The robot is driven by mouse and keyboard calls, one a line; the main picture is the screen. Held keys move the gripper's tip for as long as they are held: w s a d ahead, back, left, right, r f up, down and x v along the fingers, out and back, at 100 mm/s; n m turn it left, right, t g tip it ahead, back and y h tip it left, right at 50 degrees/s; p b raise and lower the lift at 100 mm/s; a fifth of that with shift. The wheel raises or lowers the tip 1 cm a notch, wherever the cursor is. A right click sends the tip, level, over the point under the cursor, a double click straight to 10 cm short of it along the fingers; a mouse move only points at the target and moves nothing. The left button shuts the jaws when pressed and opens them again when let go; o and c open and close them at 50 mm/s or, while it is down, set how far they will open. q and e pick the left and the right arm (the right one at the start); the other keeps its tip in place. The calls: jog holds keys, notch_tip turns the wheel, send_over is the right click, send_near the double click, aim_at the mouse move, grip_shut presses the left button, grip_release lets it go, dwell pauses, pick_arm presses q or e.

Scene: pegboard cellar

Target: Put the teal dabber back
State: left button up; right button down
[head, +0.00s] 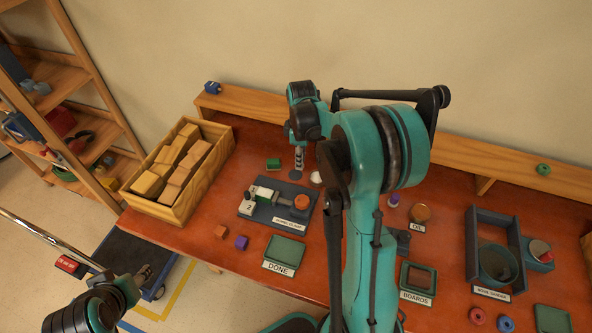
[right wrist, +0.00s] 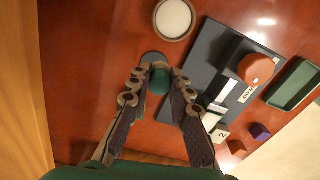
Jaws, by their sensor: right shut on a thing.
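The teal dabber (right wrist: 159,80) is between the fingers of my right gripper (right wrist: 158,88) in the right wrist view, and the gripper is shut on it. A grey round disc (right wrist: 150,58) shows just past the dabber; I cannot tell whether they touch. In the head view my right gripper (head: 298,152) points down over the back of the workbench, above the same grey disc (head: 296,177). The dabber is hard to make out there. My left gripper (head: 145,274) is at the lower left, away from the bench; its fingers are too unclear to judge.
A wooden crate of blocks (head: 155,205) stands left. A green tray (head: 285,249) is in front. My right arm hides the bench's middle.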

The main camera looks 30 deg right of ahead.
jog(key=shift+w+a+f, duration=0.35)
jog(key=shift+w+f, duration=0.2)
jog(key=shift+w, duration=0.2)
notch_tip(320, 180, down, 4)
jog(key=shift+f+b, duration=0.1)
jog(key=shift+b, duration=0.9)
jog(key=c, duration=1.4)
grip_release()
